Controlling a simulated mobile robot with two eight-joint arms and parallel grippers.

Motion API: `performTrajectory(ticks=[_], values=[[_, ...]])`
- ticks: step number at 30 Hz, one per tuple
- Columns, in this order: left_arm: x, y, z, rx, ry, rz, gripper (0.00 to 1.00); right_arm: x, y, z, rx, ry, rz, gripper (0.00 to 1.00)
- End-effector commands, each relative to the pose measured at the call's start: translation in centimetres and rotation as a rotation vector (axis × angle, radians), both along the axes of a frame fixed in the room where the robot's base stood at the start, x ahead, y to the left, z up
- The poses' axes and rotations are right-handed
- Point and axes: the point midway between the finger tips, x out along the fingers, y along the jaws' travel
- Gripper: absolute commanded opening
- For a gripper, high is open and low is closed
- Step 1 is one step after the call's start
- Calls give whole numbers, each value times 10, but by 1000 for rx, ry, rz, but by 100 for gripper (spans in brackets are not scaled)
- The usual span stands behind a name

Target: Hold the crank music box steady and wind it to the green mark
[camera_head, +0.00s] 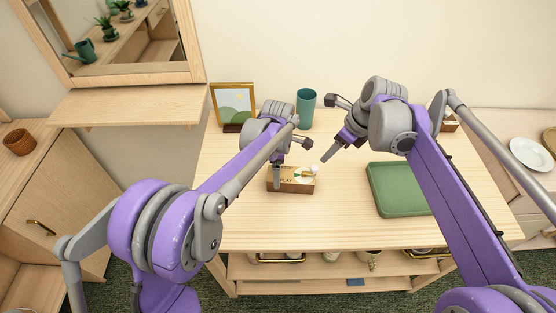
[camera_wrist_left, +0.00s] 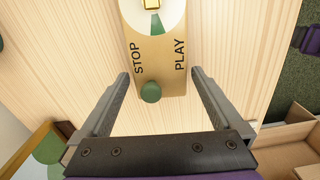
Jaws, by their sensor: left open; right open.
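The music box (camera_head: 298,186) is a small wooden box on the table, with a pale top and a darker front. In the left wrist view its top (camera_wrist_left: 165,62) reads STOP and PLAY, with a round green knob (camera_wrist_left: 151,92), and a white dial with a green wedge (camera_wrist_left: 157,25) under a gold part. A pale crank knob (camera_head: 315,168) shows at its right end in the head view. My left gripper (camera_head: 279,178) is open over the box; its fingers (camera_wrist_left: 159,76) lie either side of the knob end. My right gripper (camera_head: 326,155) is open, beyond the box's right end, apart from it.
A green tray (camera_head: 374,200) lies to the right of the box, partly behind my right arm. A teal cup (camera_head: 306,106) and a picture frame (camera_head: 233,97) stand at the table's back. The front table area (camera_head: 300,228) is clear.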

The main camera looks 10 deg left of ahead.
Motion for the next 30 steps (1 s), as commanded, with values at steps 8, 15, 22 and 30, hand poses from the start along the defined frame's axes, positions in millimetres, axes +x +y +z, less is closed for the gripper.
performTrajectory(ticks=[8,15,22,30], values=[[0,0,-38,0,0,0,100,0,0,0,0,0,0,50],[0,0,-46,0,-1,-1,100,0,0,0,0,0,0,50],[0,0,-45,0,-1,-1,89,0,0,0,0,0,0,50],[0,0,-45,0,-1,-1,41,0,0,0,0,0,0,50]])
